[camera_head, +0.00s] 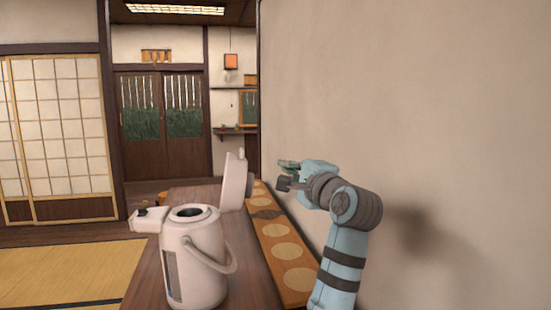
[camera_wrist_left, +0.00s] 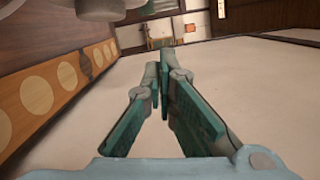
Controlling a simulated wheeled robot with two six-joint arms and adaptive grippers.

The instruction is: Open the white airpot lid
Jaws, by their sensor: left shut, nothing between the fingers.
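The white airpot (camera_head: 195,262) stands upright on the table, its round mouth (camera_head: 188,212) uncovered and its spout pointing left. Its lid (camera_head: 235,182) is open, standing nearly vertical on the right side of the pot's top. My left gripper (camera_head: 284,176) is to the right of the raised lid, beside the wall, with a small gap visible between them in the head view. Its fingers (camera_wrist_left: 160,68) are shut with nothing between them in the left wrist view. A pale rounded shape at the top of that view is cut off; I cannot tell what it is. My right gripper is not in view.
A wooden board with pale discs (camera_head: 262,228) runs along the table (camera_head: 146,285) by the wall and shows in the left wrist view (camera_wrist_left: 52,86). The plain wall (camera_head: 420,90) is close on the right. Tatami (camera_head: 60,272) lies left of the table.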

